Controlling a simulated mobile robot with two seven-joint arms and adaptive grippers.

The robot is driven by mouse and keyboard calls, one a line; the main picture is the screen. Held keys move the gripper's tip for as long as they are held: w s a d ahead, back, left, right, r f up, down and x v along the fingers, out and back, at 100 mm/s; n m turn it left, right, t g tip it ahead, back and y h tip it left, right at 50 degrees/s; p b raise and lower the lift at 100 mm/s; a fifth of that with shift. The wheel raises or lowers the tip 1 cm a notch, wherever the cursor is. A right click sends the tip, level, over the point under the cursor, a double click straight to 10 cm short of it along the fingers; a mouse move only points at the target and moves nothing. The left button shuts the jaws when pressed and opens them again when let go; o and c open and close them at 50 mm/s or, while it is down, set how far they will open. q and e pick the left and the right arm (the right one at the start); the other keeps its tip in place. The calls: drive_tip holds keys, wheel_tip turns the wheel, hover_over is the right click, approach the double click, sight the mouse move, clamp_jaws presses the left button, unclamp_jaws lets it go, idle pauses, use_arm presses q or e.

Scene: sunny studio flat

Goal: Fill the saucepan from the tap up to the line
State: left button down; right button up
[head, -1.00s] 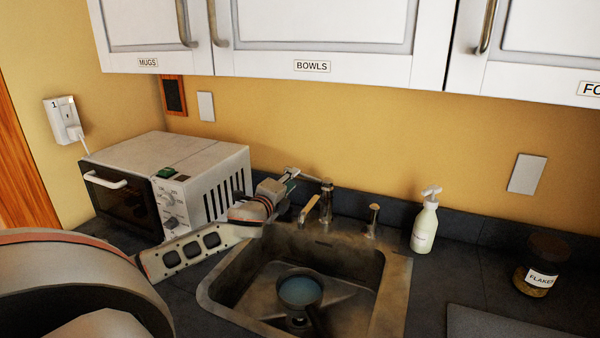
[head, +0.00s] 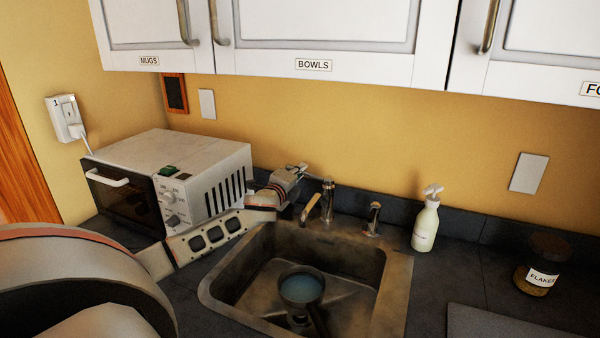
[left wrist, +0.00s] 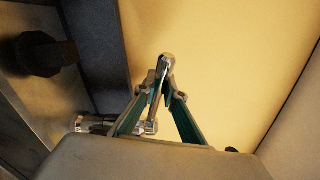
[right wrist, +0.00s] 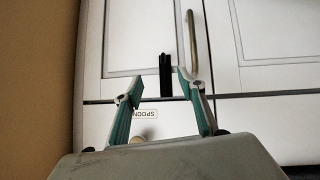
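The saucepan (head: 312,300) sits in the sink (head: 388,290) with bluish water in it and its dark handle towards the front. I cannot make out a line in it. The tap (head: 328,200) stands behind the sink, its spout (head: 311,207) pointing forward above the pan. I see no clear stream of water. My left gripper (head: 303,170) is at the top of the tap. In the left wrist view its fingers (left wrist: 160,92) close around a chrome tap lever (left wrist: 167,64). My right gripper (right wrist: 158,92) is open and empty, facing white cupboard fronts.
A smaller metal fitting (head: 373,217) and a soap bottle (head: 426,225) stand right of the tap. A flakes jar (head: 541,265) is further right. Wall cupboards (head: 320,30) hang above.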

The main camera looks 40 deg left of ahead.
use_arm(q)
drive_tip(key=shift+d+r+m, duration=0.1)
drive_tip(key=shift+r+m, duration=0.25)
drive_tip(key=shift+m, duration=0.05)
drive_tip(key=c, duration=2.1)
unclamp_jaws()
drive_tip(key=v, duration=1.2)
drive_tip(key=shift+d, duration=0.1)
